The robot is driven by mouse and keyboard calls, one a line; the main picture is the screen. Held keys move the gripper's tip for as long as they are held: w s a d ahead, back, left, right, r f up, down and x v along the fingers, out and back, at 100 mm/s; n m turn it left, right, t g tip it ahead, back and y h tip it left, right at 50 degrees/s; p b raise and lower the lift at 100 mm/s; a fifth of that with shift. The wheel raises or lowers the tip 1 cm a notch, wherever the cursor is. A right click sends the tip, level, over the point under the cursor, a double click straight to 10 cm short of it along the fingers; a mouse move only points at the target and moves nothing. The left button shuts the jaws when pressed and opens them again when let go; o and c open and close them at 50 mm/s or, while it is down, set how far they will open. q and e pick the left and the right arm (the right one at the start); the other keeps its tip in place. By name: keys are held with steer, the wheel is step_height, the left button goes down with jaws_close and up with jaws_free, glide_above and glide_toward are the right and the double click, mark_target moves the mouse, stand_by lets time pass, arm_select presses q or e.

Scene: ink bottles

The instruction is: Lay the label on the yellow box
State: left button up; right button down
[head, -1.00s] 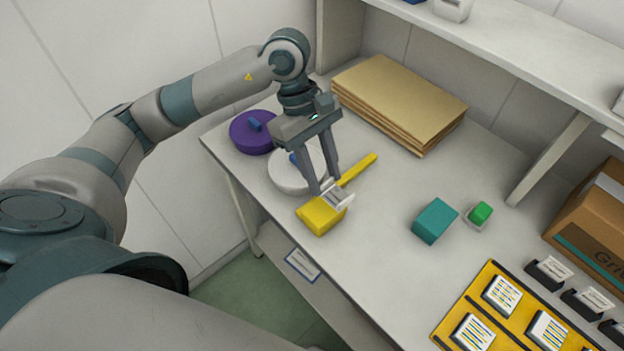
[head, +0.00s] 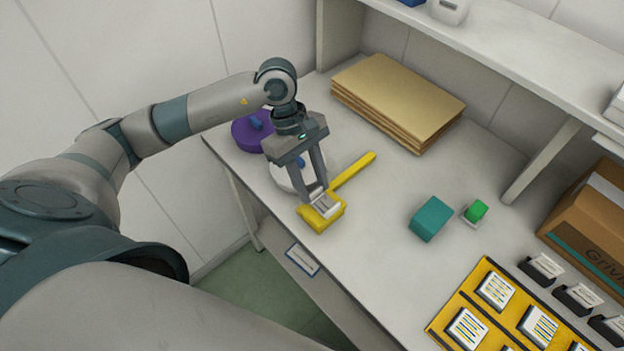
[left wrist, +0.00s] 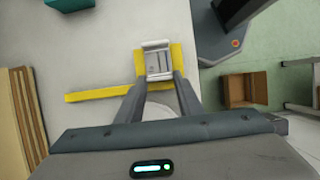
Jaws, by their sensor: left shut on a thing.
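The yellow box (head: 321,222) stands near the left front edge of the table in the head view. My left gripper (head: 315,195) points down over it, shut on a small white and grey label (head: 326,204). In the left wrist view the label (left wrist: 157,60) is between the fingertips (left wrist: 158,78) and covers the middle of the yellow box (left wrist: 177,57), whose yellow shows on both sides. I cannot tell whether the label touches the box top. My right gripper is not in view.
A yellow bar (head: 353,172) lies beside the box. A white round object (head: 284,178) and a purple round one (head: 246,136) are behind the gripper. Brown envelopes (head: 398,100), a teal block (head: 431,219), a green item (head: 476,210) and a yellow tray (head: 446,311) stand farther right.

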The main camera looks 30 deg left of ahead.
arm_select(q)
steer(key=shift+f, duration=0.2)
steer(key=shift+f, duration=0.15)
steer(key=o, duration=1)
